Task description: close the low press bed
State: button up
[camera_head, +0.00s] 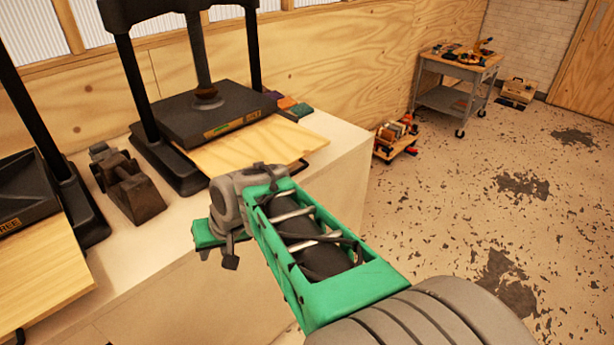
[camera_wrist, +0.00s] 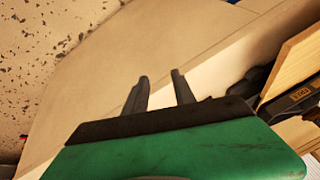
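Two black presses stand on the counter in the head view, each with a pale wooden bed sticking out at the front. The right press (camera_head: 215,112) has its bed (camera_head: 255,146) pulled out toward the counter's edge; a dark handle shows at its corner. The left press (camera_head: 25,185), marked "FREE", has its bed (camera_head: 40,270) out too, partly cut off by the frame. I cannot tell which bed is the low one. My gripper (camera_wrist: 160,74) is open and empty, fingers a little apart, by the counter's edge. A wooden bed (camera_wrist: 295,65) shows right of it in the wrist view.
A dark metal block-like tool (camera_head: 130,188) stands between the presses. Small coloured blocks (camera_head: 292,105) lie behind the right bed. The white counter (camera_head: 345,135) ends at the right. A tool cart (camera_head: 455,90) and a low trolley (camera_head: 396,140) stand beyond, with open floor between.

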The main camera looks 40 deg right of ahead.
jog(key=w+d+f+m+t+y+b, duration=0.1)
jog(key=w+d+m+t, duration=0.15)
jog(key=d, duration=0.35)
jog(key=w+d+f+m+t+b, duration=0.1)
jog(key=w+d+f+m, duration=0.1)
jog(key=w+d+m, duration=0.3)
jog(key=m+t+h+b, duration=0.2)
jog(key=m+t+b, duration=0.1)
jog(key=m+t, duration=0.4)
send_near(295, 172)
jog(key=x, duration=1)
jog(key=shift+w+d+f+p, duration=0.15)
jog(key=shift+w+f+p, duration=0.1)
jog(key=shift+f+p, duration=0.1)
jog(key=shift+c, duration=0.5)
grip_shut()
